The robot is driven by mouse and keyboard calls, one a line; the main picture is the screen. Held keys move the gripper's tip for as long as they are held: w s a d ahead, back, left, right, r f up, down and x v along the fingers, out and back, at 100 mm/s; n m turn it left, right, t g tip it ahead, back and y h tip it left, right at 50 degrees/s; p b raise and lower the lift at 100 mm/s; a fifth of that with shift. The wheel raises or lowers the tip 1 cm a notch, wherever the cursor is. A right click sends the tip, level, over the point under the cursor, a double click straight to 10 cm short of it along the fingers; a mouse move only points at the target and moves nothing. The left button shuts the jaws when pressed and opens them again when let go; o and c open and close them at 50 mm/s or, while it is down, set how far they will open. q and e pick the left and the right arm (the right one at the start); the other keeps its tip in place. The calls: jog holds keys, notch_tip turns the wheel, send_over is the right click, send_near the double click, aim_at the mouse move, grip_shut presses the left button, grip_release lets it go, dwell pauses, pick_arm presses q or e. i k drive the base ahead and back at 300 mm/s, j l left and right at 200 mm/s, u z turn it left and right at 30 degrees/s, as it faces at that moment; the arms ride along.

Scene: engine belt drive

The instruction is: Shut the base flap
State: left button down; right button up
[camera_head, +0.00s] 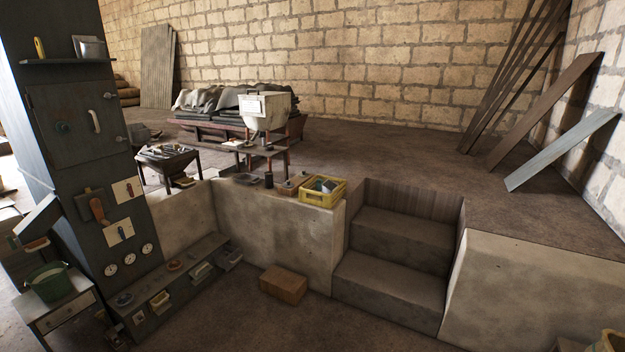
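A tall dark cabinet (62,110) stands at the left with a closed square door (80,122) that has a pale handle. Low on its left side a grey flap-like panel (38,217) sticks out at a tilt, with a brown handle-like piece (36,244) at its lower edge. It looks open, but I cannot tell for sure that it is the base flap. Neither of my grippers shows in the view.
A small table with a green bucket (49,284) stands before the cabinet. A low dark ledge (150,295) with small items runs along the wall. A brown box (284,284) lies on the floor, left of the steps (390,280). Floor in front is clear.

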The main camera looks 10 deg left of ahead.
aim_at(201, 268)
jog(key=i+j+u, duration=0.25)
jog(key=i+u, duration=0.7)
jog(key=i+l+u, duration=0.2)
jog(key=i+u, duration=0.3)
jog(key=i+j+z, duration=0.2)
jog(key=i, duration=0.3)
jog(key=i+j+z, duration=0.15)
jog(key=i, duration=0.4)
jog(key=i+j+z, duration=0.2)
jog(key=i, duration=0.3)
jog(key=j, duration=0.1)
